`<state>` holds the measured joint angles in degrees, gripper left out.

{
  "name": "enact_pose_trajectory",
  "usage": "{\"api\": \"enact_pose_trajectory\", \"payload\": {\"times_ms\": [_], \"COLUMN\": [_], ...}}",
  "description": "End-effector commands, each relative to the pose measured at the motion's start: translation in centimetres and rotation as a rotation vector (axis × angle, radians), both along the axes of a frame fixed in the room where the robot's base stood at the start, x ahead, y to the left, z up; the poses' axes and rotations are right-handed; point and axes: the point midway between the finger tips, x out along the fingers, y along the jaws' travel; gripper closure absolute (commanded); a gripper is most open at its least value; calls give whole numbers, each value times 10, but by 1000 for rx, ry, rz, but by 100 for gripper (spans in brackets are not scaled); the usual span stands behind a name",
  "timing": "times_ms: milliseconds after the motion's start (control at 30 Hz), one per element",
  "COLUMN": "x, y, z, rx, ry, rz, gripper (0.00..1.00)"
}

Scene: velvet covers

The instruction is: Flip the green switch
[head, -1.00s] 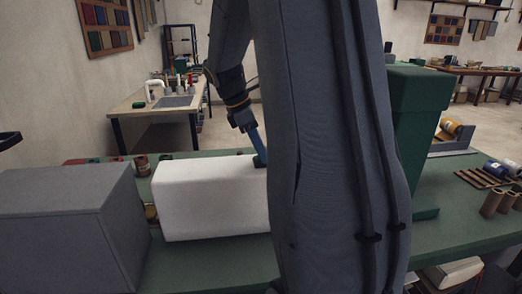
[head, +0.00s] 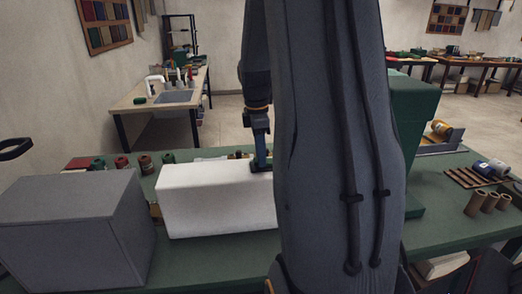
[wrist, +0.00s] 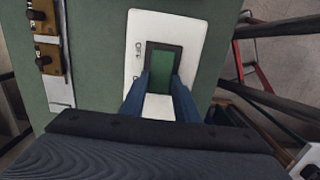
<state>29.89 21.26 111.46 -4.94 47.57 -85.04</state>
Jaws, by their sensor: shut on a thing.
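The green switch (wrist: 162,72) sits in a dark frame on a white face with small dark markings in the wrist view. A white block (head: 205,195) stands on the green table in the head view. My gripper (head: 261,163) points down at the top of this block, by a small dark piece there. In the wrist view, the two blue fingers of my gripper (wrist: 163,78) reach the lower part of the frame, one on each side, and are shut on the green switch. My own arm hides the right part of the block.
A grey box (head: 70,225) stands to the left of the block. Several small spools (head: 122,164) stand along the table's far left edge. A tall green object (head: 415,105) stands to the right, partly behind my arm. Cardboard tubes (head: 489,201) stand at the far right.

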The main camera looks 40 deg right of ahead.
Motion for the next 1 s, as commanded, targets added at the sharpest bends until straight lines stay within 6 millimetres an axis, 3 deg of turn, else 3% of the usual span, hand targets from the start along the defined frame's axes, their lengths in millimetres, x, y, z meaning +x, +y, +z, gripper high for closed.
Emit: {"api": "enact_pose_trajectory", "payload": {"times_ms": [267, 300, 400, 733, 1000], "x": [1, 1, 1, 1, 4], "y": [0, 0, 0, 0, 1], "z": [0, 1, 1, 4, 42], "rx": [0, 0, 0, -2, -3], "ry": [-2, -2, -2, -3, -7], "rz": [0, 0, 0, 0, -1], "gripper": [94, 65, 53, 53, 53]}}
